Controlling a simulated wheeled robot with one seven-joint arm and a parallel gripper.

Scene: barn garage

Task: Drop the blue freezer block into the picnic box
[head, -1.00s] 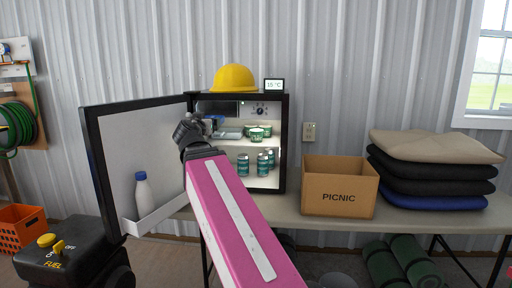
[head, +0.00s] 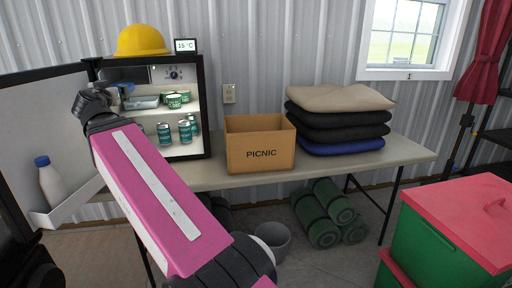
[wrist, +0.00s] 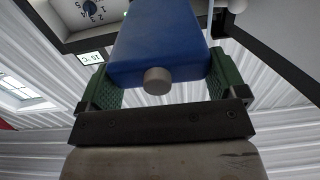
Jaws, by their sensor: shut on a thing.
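The blue freezer block (wrist: 160,40) is held between the green finger pads of my gripper (wrist: 165,78) in the wrist view; a round grey cap faces the camera. In the head view my gripper (head: 122,90) is at the open fridge's left side, partly hidden by my own wrist, and only a bit of blue shows there. The picnic box (head: 240,141) is an open brown carton marked PICNIC on the table, to the right of the gripper and fridge. Its inside floor is hidden.
The open fridge (head: 206,110) holds cans and tubs; its door (head: 40,120) carries a white bottle (head: 49,180). A yellow helmet (head: 141,40) sits on top. Folded cushions (head: 340,120) lie right of the box on the table (head: 400,154). Red-lidded green crates (head: 440,235) stand front right.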

